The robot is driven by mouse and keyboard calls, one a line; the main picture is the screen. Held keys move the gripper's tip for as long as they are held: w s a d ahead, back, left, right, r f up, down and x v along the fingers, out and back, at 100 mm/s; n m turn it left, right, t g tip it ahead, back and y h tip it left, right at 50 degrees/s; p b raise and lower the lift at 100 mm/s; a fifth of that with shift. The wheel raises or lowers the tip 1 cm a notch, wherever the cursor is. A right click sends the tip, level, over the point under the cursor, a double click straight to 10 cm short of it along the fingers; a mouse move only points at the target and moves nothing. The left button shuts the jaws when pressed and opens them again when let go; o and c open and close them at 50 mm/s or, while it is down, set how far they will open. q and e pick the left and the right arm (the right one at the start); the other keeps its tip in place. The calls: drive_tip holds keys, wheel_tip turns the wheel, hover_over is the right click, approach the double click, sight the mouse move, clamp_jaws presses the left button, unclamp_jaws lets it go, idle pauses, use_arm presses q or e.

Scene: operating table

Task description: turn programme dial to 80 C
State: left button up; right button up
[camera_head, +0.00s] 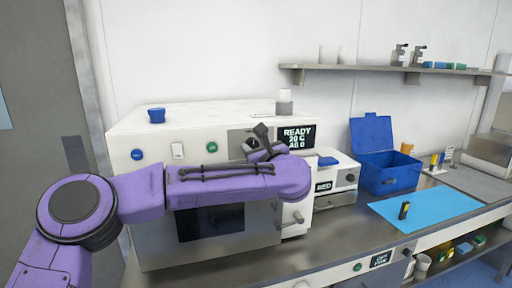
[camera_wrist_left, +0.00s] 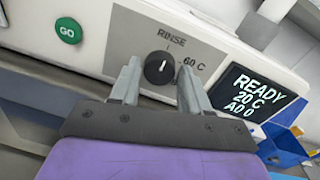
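The programme dial (camera_wrist_left: 159,68) is a round black knob on a grey plate of the white machine (camera_head: 150,118). My left gripper (camera_wrist_left: 160,85) is open, with one finger on each side of the dial. I cannot tell whether the fingers touch it. In the head view the left gripper (camera_head: 260,140) is at the machine's front, and the arm hides part of the plate. The display (camera_head: 297,137) reads READY, 20 C, A0 0. My right gripper is not in view.
A green GO button (camera_wrist_left: 68,30) is left of the dial. A blue button (camera_head: 137,154) and a white switch (camera_head: 178,151) are further left. A blue open box (camera_head: 388,178) and blue mat (camera_head: 425,207) lie right.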

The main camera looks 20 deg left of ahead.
use_arm(q)
drive_tip(key=c, duration=0.6)
drive_tip(key=shift+o, duration=0.2)
